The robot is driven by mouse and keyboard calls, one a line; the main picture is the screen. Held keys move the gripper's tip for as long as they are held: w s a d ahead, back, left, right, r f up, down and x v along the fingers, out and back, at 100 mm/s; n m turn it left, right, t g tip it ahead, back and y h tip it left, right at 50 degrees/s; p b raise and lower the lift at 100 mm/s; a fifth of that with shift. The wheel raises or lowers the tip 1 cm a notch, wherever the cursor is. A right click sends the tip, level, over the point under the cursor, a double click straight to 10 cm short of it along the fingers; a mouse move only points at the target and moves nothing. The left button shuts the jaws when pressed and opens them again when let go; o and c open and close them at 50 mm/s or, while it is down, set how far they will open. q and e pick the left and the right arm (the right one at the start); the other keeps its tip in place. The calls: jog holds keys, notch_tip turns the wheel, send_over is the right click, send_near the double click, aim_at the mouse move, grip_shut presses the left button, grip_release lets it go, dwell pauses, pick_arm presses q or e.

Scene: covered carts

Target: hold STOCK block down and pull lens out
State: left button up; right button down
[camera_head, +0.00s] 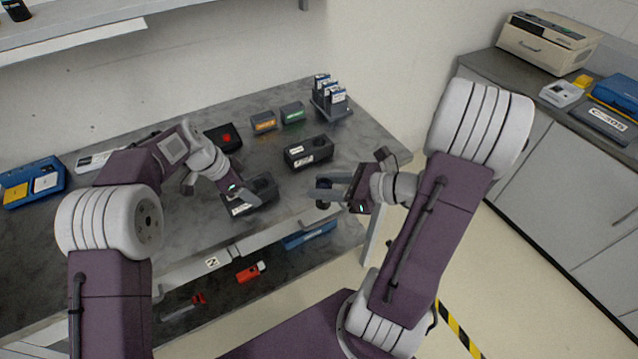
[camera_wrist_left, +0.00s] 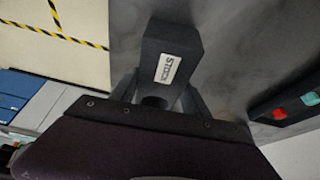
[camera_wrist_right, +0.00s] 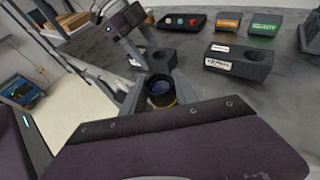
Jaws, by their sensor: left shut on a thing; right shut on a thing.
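The STOCK block (camera_head: 262,190) is a dark block with a white label, on the grey table near its front edge. In the left wrist view the block (camera_wrist_left: 185,45) sits between the fingers of my left gripper (camera_wrist_left: 158,88), which is shut on it. In the right wrist view the block (camera_wrist_right: 163,55) shows an open round hole. My right gripper (camera_head: 323,194) is shut on the lens, a short dark cylinder, to the right of the block and apart from it. The lens (camera_wrist_right: 160,88) shows bluish glass and a yellow band in the right wrist view.
Another dark labelled block (camera_head: 308,152) stands behind. Orange-labelled (camera_head: 263,122) and green-labelled (camera_head: 292,113) blocks and a card rack (camera_head: 332,104) are at the back. A black box with a red button (camera_head: 223,138) is behind my left gripper. A lower shelf (camera_head: 225,290) holds red items.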

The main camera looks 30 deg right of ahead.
pick_arm(q)
jog(key=o, duration=1.5)
jog(key=v, duration=1.2)
